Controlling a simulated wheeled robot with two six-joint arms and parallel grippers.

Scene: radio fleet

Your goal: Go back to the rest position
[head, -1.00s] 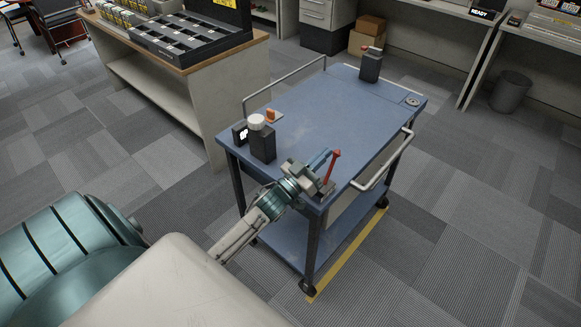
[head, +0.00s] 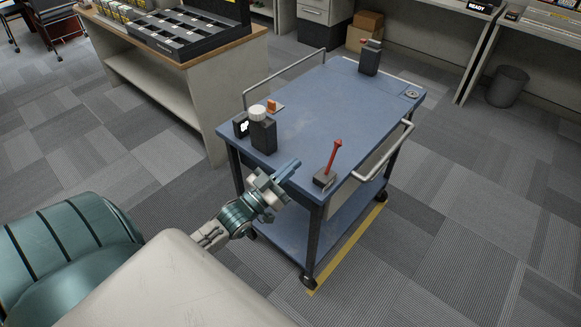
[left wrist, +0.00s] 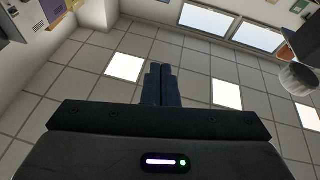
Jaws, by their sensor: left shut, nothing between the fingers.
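My left gripper (head: 288,170) is shut and empty at the near edge of the blue cart (head: 310,112) in the head view. It is to the left of a small dark block with a red lever (head: 333,160) and apart from it. In the left wrist view its two dark fingers (left wrist: 161,84) are together, with ceiling panels behind them. My right gripper does not show in any view.
On the cart stand a dark device with a white knob (head: 260,128), a small orange item (head: 273,106) and a dark device (head: 371,58) at the far end. A bench with a black tray (head: 188,38) stands to the left.

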